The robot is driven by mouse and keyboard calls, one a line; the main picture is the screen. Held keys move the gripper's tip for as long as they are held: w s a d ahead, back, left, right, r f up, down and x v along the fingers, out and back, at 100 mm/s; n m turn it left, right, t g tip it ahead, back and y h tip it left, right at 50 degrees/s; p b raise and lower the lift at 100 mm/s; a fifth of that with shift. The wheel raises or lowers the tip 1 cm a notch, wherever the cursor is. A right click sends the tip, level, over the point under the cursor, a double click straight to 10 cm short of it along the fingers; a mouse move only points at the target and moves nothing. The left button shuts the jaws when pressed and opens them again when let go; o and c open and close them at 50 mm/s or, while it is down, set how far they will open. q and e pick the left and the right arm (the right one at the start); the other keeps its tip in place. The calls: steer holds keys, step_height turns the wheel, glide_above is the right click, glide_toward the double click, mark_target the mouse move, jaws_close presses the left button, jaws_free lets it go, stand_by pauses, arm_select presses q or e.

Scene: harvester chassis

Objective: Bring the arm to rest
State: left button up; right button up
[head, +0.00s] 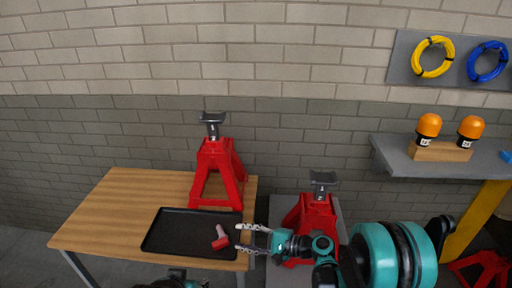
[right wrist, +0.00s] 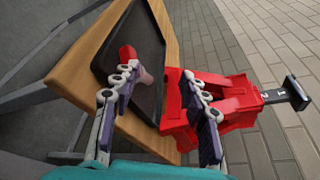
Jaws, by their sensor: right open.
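My right gripper (head: 245,237) is open and empty at the right edge of the black tray, and its two spread fingers also show in the right wrist view (right wrist: 160,105). A small red and pink piece (head: 220,238) lies in the black tray (head: 165,240), just left of the fingertips and apart from them. In the right wrist view the piece (right wrist: 128,55) shows beyond the left finger. My left arm (head: 175,280) shows only a little at the bottom edge, and its gripper cannot be made out.
A red jack stand (head: 218,170) stands on the wooden table (head: 130,190) behind the tray. A second red jack stand (head: 312,212) stands behind my right arm. A grey shelf (head: 395,155) at right holds two orange beacons (head: 428,125) on a wooden block. Yellow and blue coils hang above.

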steer(key=s+d+r+n+h, duration=0.1)
steer(key=s+d+n+h, duration=0.2)
steer(key=s+d+h, duration=0.2)
steer(key=s+d+r+n+t+h, duration=0.1)
steer(key=s+d+h, duration=0.4)
steer(key=d, duration=0.6)
steer(key=s+d+r+n+t+h, duration=0.1)
steer(key=s+d+r+n+h, duration=0.2)
steer(key=s+d+n+h, duration=0.2)
steer(key=s+d+n, duration=0.1)
steer(key=s+d, duration=0.2)
steer(key=shift+s+r, duration=0.25)
steer(key=shift+s, duration=0.15)
